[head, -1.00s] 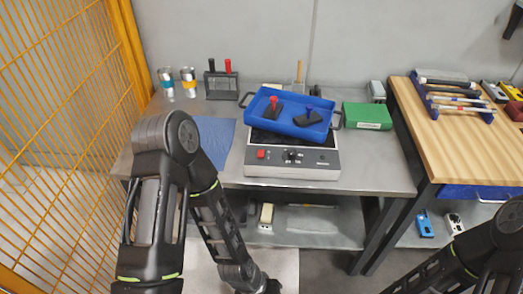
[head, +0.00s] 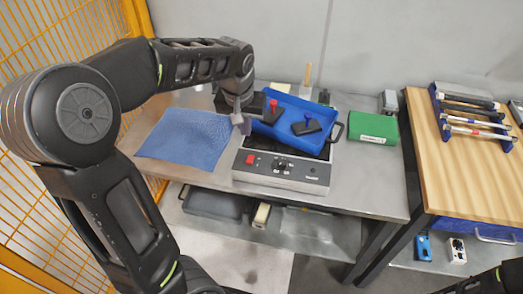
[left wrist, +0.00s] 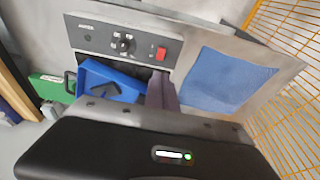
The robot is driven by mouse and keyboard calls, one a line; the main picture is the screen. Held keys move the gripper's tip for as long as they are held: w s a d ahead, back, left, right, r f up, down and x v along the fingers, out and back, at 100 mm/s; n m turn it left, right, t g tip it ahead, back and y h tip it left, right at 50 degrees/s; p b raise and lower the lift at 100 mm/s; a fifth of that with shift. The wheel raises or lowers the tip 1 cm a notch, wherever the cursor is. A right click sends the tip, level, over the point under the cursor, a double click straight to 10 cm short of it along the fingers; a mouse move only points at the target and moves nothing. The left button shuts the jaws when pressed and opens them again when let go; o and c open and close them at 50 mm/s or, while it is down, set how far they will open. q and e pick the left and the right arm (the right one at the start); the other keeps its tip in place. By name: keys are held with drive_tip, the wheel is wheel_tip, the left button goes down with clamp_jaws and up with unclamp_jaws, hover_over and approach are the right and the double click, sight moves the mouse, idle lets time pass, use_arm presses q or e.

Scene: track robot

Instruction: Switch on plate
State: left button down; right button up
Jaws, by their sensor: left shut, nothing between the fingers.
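The plate (head: 283,173) is a grey and black hot plate on the metal table. Its sloped front panel carries a red switch (head: 250,159) at the left and a black knob (head: 280,166) in the middle; the switch (left wrist: 160,53) also shows upside down in the left wrist view. I cannot tell whether the switch is on. My left gripper (head: 241,126) is shut and empty, above the plate's left edge, apart from the switch and beyond it. Its fingers (left wrist: 161,90) also show in the left wrist view. My right gripper is out of view.
A blue tray (head: 327,110) with a red-handled and a blue-handled tool covers much of the plate's top, close to my left gripper. A blue mat (head: 185,137) lies left of the plate, a green box (head: 373,127) right. A yellow mesh fence (head: 20,200) stands at the left.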

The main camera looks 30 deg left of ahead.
sight(249, 162)
use_arm(q)
drive_tip(key=shift+f, duration=0.1)
idle(0.3)
drive_tip(key=x, duration=0.4)
drive_tip(key=p+x, duration=0.1)
drive_tip(key=x, duration=0.3)
drive_tip(key=s+x, duration=0.1)
drive_tip(key=x, duration=0.3)
drive_tip(key=shift+d+f, duration=0.1)
drive_tip(key=shift+f, duration=0.9)
drive_tip(key=shift+s+f, duration=0.15)
drive_tip(key=shift+f, duration=0.3)
drive_tip(key=shift+d+r, duration=0.1)
drive_tip(key=shift+r, duration=0.1)
